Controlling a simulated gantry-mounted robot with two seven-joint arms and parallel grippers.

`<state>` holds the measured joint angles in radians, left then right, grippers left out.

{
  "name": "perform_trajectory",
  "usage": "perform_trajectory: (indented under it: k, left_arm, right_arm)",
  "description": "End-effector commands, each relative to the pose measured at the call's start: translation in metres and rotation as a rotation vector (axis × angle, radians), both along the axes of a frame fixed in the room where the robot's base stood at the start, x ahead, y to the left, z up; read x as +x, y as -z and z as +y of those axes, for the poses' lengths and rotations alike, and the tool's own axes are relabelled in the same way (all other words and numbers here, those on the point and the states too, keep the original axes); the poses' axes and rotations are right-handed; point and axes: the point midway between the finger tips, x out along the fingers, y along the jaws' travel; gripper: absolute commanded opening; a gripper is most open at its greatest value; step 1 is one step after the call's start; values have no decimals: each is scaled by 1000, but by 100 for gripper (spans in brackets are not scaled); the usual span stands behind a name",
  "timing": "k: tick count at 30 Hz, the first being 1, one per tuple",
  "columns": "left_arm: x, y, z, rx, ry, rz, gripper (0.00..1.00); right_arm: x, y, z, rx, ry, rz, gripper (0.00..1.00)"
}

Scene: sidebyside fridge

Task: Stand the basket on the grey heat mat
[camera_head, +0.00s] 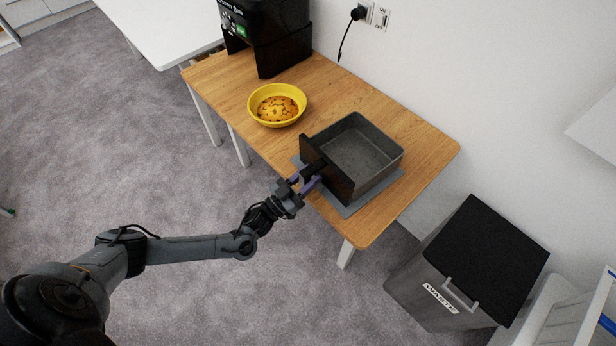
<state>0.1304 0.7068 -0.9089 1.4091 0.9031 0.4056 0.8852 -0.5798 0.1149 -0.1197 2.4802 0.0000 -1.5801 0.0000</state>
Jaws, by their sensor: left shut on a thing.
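The basket (362,157) is a grey, empty, open-topped square tray with a black front panel (325,170) and a handle. It sits upright over the grey heat mat (345,207) on the wooden table. The mat's edges show along the front and right of the basket. I cannot tell whether the basket's bottom touches the mat. My left gripper (310,180) reaches in from the left and is shut on the basket's handle, which the fingers partly hide. My right gripper is not in view.
A yellow bowl (277,105) with a speckled cookie-like food stands left of the basket. A black air fryer (268,35) stands at the table's far end. A waste bin (470,265) is on the floor at right. The table's right end (425,150) is bare.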

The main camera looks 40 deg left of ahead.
Motion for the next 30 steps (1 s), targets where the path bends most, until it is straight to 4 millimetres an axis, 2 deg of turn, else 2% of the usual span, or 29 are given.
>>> perform_trajectory:
  k: [6,7,12,23,30]
  left_arm:
    - [0,1,0,-1,-1,-5,0]
    - [0,3,0,0,0,1,40]
    - [0,2,0,1,0,1,64]
    - [0,-2,0,1,0,0,64]
    - [-28,11,7,2,0,5,64]
  right_arm:
    - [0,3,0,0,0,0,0]
    - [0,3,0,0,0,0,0]
    - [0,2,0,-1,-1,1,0]
    - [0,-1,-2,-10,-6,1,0]
    - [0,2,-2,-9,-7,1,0]
